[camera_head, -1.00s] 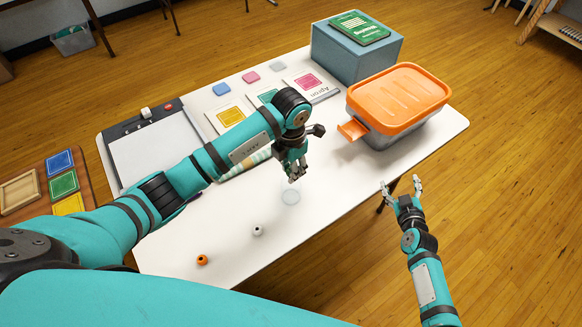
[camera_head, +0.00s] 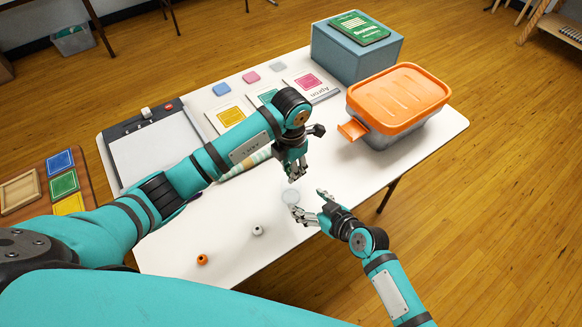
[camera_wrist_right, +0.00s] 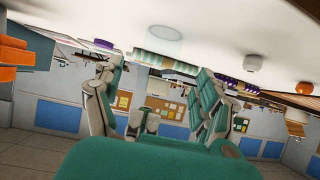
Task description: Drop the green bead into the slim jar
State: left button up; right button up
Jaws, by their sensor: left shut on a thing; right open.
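My left gripper (camera_head: 293,177) is shut above the table, close to the slim jar. The green bead shows nowhere on the table; what the left fingers hold is too small and hidden to make out. The slim jar (camera_head: 290,197) is clear and stands on the white table just below the left fingertips. It shows faintly in the right wrist view (camera_wrist_right: 165,36). My right gripper (camera_head: 309,203) is open and low at the jar's right side, one finger near its front.
A white bead (camera_head: 257,230) and an orange bead (camera_head: 202,259) lie on the table (camera_head: 240,262) left of the jar. An orange-lidded box (camera_head: 398,97) and a blue-grey box (camera_head: 355,58) stand at the back right. A paper trimmer (camera_head: 155,150) is at the left.

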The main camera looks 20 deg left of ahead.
aim_at(291, 189)
jog(key=shift+x, duration=4)
jog(key=shift+c, duration=0.3)
jog(key=c, duration=0.7)
pick_arm(q)
jog(key=shift+f, duration=0.65)
jog(key=shift+f, duration=0.3)
jog(key=shift+f, duration=0.4)
jog(key=o, duration=0.8)
jog(key=shift+c, duration=0.2)
